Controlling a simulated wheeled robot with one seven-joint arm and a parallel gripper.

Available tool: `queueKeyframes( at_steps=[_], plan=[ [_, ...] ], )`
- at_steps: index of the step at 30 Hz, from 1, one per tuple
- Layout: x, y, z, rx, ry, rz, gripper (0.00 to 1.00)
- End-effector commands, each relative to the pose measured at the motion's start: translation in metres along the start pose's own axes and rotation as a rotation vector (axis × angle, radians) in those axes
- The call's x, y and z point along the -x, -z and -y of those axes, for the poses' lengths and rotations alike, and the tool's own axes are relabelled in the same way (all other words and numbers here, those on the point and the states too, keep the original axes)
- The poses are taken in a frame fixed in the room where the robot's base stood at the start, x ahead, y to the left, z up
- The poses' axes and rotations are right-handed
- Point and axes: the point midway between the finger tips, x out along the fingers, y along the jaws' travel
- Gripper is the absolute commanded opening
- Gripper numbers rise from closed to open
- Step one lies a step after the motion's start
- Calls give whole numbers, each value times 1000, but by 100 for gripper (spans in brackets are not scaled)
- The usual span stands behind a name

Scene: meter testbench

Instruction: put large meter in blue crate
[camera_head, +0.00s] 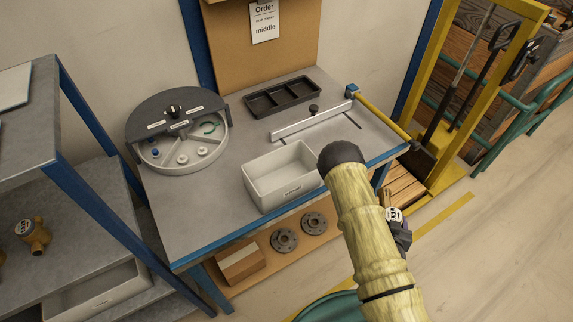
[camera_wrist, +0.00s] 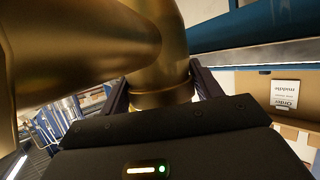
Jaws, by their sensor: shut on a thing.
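In the wrist view, my gripper (camera_wrist: 161,90) is shut on a large brass meter (camera_wrist: 85,50). Its two dark fingers lie on either side of the neck, and the body fills the upper left. The meter's dial is not seen in that view. In the head view, my arm in its yellow sleeve reaches over the front right of the bench and hides most of my gripper and the held meter. I cannot make out a blue crate for certain in either view.
A grey bench (camera_head: 205,225) carries a round tray (camera_head: 180,168), a white-grey bin (camera_head: 283,178), a black tray (camera_head: 282,97) and a yellow-handled bar (camera_head: 380,115). Another brass meter (camera_head: 36,238) sits on the left shelf. A yellow frame (camera_head: 425,75) stands at right, with open floor before it.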

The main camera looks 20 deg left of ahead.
Motion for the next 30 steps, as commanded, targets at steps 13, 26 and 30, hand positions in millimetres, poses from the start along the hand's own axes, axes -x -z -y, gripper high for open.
queueKeyframes(
  at_steps=[13, 26, 30],
  plan=[
    [0, 3, 4, 4, 7, -6, 0],
    [23, 38, 27, 45, 101, 15, 0],
    [37, 58, 43, 72, 168, 21, 0]
  ],
)
